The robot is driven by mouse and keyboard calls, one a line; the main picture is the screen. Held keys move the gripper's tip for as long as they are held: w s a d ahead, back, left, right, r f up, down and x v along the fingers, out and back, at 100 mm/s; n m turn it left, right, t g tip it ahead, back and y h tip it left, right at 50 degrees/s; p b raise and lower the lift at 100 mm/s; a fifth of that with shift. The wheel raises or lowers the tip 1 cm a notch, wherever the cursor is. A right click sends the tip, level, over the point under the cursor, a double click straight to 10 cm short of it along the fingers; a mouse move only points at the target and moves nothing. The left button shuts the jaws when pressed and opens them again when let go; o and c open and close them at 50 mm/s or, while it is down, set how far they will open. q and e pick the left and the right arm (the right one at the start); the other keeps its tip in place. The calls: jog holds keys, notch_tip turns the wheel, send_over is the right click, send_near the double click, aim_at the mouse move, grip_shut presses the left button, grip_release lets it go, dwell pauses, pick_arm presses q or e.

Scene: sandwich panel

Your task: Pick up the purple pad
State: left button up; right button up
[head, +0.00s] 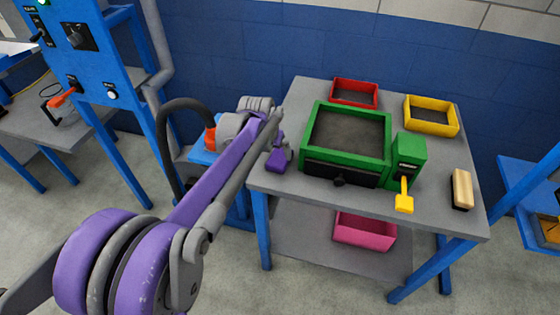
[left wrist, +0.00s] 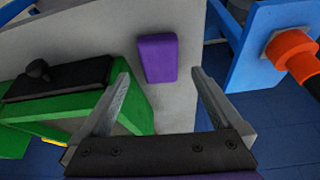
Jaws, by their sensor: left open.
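The purple pad (head: 276,161) lies on the grey table top near its left edge, left of the green box. In the left wrist view the pad (left wrist: 157,58) is a rounded purple block on the grey surface. My left gripper (left wrist: 160,76) is open and empty. Its two fingertips are on either side of the pad's near end, with gaps on both sides, and most of the pad lies beyond them. Its height above the table cannot be told. In the head view my arm partly hides the gripper and the table's left edge. My right gripper is not in view.
The green box (head: 311,169) with a black front stands close right of the pad. Red (head: 353,104) and yellow (head: 432,130) bins are behind it. A wood-and-black block (head: 461,189) lies at right. An orange fitting (left wrist: 289,49) on blue equipment is beyond the table edge.

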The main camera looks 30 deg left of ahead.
aim_at(279, 158)
pick_arm(q)
jog(key=x, duration=0.8)
jog(key=shift+w+r+b, duration=0.2)
jog(key=shift+w+b, duration=0.05)
jog(key=shift+b, duration=0.05)
jog(key=shift+c, duration=0.2)
jog(key=c, duration=1.3)
notch_tip(279, 158, up, 10)
jog(key=p, duration=0.1)
